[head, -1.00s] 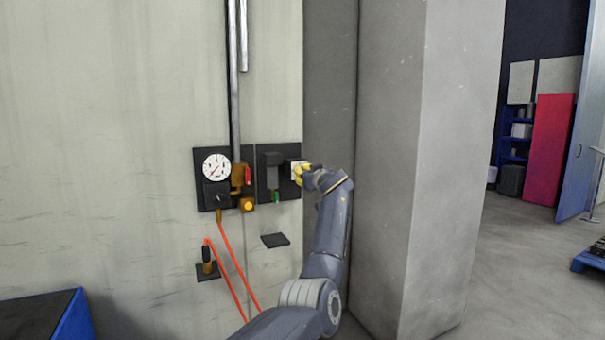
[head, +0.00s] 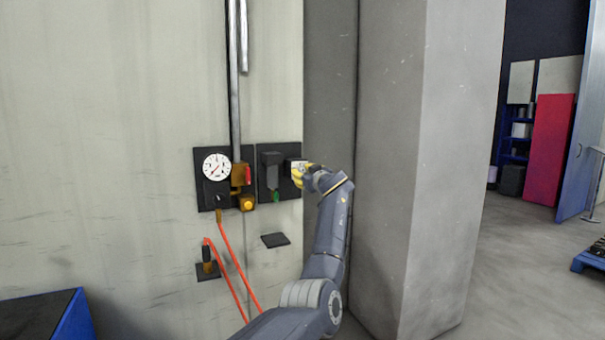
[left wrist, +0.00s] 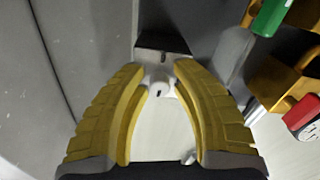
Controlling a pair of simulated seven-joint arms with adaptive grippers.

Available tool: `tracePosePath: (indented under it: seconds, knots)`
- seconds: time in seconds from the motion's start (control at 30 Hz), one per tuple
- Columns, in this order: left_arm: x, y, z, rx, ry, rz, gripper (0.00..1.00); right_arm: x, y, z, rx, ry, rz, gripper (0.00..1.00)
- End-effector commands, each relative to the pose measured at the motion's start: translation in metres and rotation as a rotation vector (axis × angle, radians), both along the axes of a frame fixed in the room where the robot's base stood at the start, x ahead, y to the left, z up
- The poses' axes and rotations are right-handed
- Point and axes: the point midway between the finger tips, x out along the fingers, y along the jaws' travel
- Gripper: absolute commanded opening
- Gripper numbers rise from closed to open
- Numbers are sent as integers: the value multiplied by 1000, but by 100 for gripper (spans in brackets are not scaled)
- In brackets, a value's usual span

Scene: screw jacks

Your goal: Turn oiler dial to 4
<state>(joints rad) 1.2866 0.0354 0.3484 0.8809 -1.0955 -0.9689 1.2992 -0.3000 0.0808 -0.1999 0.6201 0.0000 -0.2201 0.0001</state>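The oiler dial (left wrist: 159,82) is a pale knob with a small dark mark, in the middle of the left wrist view. My left gripper (left wrist: 161,68) has its yellow fingertips on both sides of the dial, and they appear to touch it. In the head view my left gripper (head: 303,174) is at the right edge of the black oiler panel (head: 290,151) and hides most of the dial. The dial's numbers cannot be read. My right gripper is not in view.
Left of the oiler are a round white gauge (head: 216,166) and a brass valve with a red handle (head: 248,176). A green part (left wrist: 272,16) is near the gripper in the wrist view. Orange hoses (head: 232,263) hang below. A grey pillar (head: 390,170) stands close to my arm's right.

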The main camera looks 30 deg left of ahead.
Motion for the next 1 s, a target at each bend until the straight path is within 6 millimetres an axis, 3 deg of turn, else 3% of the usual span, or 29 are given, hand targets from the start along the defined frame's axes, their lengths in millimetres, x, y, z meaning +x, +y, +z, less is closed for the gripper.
tracePosePath:
  seconds: [0.13, 0.53, 1.0]
  knots:
    - [0, 0, 2, 2, -3, 0, 43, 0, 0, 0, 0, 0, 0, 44]
    - [-3, -6, 3, 2, -5, -2, 43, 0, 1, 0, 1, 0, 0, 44]
    - [-39, -62, 3, 1, -5, -2, 43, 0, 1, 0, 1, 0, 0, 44]
